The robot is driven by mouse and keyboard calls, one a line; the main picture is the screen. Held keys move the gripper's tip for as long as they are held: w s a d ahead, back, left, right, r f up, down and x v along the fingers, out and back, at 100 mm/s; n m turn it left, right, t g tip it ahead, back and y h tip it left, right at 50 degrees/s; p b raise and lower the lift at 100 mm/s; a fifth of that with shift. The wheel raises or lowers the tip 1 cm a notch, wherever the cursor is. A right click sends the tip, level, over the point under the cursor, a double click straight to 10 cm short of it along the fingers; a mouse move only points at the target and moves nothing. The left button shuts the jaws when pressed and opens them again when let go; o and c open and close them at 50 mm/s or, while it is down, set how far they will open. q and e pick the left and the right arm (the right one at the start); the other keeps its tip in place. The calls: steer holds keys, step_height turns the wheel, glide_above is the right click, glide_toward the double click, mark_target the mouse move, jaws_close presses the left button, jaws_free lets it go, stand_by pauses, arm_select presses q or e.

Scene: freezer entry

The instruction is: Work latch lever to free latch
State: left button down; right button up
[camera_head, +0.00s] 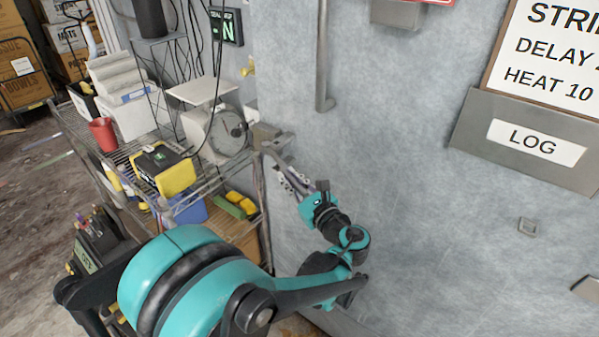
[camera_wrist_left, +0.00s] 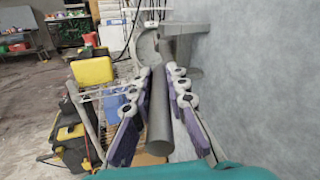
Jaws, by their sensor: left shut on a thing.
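The latch lever (camera_wrist_left: 159,125) is a grey bar. In the left wrist view it runs between the two fingers of my left gripper (camera_wrist_left: 161,82), which is shut on it. The latch housing (camera_wrist_left: 184,46) is a grey block on the door edge, just beyond the fingertips. In the head view the latch housing (camera_head: 267,136) sits at the door's left edge, and my left gripper (camera_head: 289,178) reaches up to the lever below it. My fingers hide most of the lever there. My right gripper is not in view.
The large grey freezer door (camera_head: 420,190) fills the right, with a vertical pull handle (camera_head: 323,60) and a LOG holder (camera_head: 530,140). A wire rack (camera_head: 195,180) with a dial scale (camera_head: 228,132) and a yellow box (camera_head: 170,172) stands close left of the latch.

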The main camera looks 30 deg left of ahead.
arm_select(q)
steer(key=shift+s+a, duration=0.1)
steer(key=shift+s, duration=0.05)
steer(key=c, duration=1.5)
jaws_free()
steer(key=v, duration=1.2)
steer(key=shift+s, duration=0.15)
